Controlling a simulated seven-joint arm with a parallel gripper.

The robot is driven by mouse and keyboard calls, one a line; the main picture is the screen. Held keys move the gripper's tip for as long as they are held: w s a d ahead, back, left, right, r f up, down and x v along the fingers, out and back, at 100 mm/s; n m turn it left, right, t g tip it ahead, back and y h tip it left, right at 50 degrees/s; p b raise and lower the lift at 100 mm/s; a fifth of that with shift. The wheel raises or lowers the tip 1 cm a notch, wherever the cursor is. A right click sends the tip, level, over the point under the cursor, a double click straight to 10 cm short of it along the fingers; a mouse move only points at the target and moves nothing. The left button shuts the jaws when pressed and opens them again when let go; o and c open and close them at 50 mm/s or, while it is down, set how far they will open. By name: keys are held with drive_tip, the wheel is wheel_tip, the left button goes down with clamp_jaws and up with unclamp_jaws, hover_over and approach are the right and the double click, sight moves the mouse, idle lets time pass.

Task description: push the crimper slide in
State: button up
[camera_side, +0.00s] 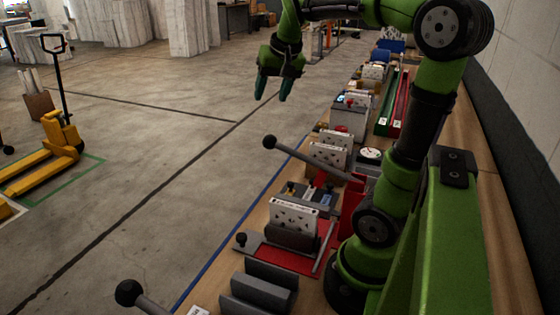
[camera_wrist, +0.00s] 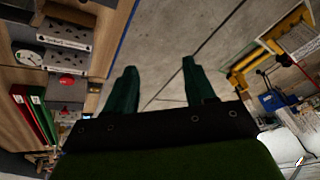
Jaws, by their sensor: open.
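A grey slide with a black knob (camera_side: 240,239) lies beside a red base plate (camera_side: 290,257) at the front of the bench in the side view. It looks like the crimper slide, and it sticks out toward the bench's left edge. A white perforated box (camera_side: 294,218) stands upright on it. A lever with a black ball end (camera_side: 269,142) reaches left from a red body (camera_side: 351,204) just behind. My gripper (camera_side: 272,88) is open and empty, high up and well behind the slide, over the floor side. Its two green fingers also show apart in the wrist view (camera_wrist: 159,66).
A wooden bench (camera_side: 505,255) carries several fixtures in a row. Dark grey blocks (camera_side: 262,285) and another ball-ended lever (camera_side: 129,292) are nearest. Red and green rails (camera_side: 395,105) lie farther back. A yellow pallet jack (camera_side: 55,150) stands on the open floor at left.

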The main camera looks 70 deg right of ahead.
drive_tip(key=w+a+f+n+g+y, duration=0.1)
drive_tip(key=w+a+f+n, duration=0.2)
drive_tip(key=a, duration=0.5)
drive_tip(key=m+g+y, duration=0.1)
drive_tip(key=m+g, duration=0.1)
drive_tip(key=g, duration=0.1)
hover_over(241, 236)
wheel_tip(241, 236, down, 9)
wheel_tip(241, 236, down, 16)
drive_tip(key=shift+r, duration=0.15)
clamp_jaws()
